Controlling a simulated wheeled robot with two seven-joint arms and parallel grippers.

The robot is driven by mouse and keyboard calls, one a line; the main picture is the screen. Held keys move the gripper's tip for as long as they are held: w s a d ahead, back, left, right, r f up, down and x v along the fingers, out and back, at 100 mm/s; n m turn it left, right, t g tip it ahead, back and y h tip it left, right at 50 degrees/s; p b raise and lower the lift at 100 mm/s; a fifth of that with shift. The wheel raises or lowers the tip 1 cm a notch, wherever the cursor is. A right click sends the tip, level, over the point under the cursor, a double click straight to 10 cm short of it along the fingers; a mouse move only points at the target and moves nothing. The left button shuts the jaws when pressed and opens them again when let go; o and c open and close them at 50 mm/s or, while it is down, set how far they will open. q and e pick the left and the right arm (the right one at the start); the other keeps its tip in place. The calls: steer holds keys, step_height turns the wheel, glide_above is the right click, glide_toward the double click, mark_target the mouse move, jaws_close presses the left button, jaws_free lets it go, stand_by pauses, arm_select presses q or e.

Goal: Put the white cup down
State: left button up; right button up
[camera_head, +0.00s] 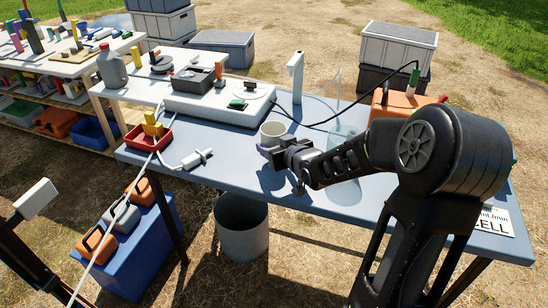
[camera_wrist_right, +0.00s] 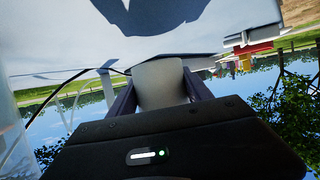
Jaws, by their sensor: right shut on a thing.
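The white cup (camera_head: 272,132) is upright over the blue-grey table (camera_head: 232,158), near its middle. My right gripper (camera_head: 277,152) is shut on the cup from the near side. In the right wrist view the cup (camera_wrist_right: 160,84) sits between the two dark fingers (camera_wrist_right: 162,92). A dark shadow lies on the tabletop apart from the cup, so the cup appears to be above the surface; the exact gap cannot be told. My left gripper is not in view.
A white box unit (camera_head: 215,105) stands behind and left of the cup. A red tray (camera_head: 148,136) and a white tube fitting (camera_head: 190,160) are at the left. A clear vessel (camera_head: 343,135) and an orange case (camera_head: 400,104) are at the right.

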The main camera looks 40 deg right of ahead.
steer(key=shift+f, duration=1.9)
steer(key=shift+b, duration=0.35)
steer(key=shift+f, duration=0.2)
steer(key=o, duration=1.5)
steer(key=shift+r, duration=0.1)
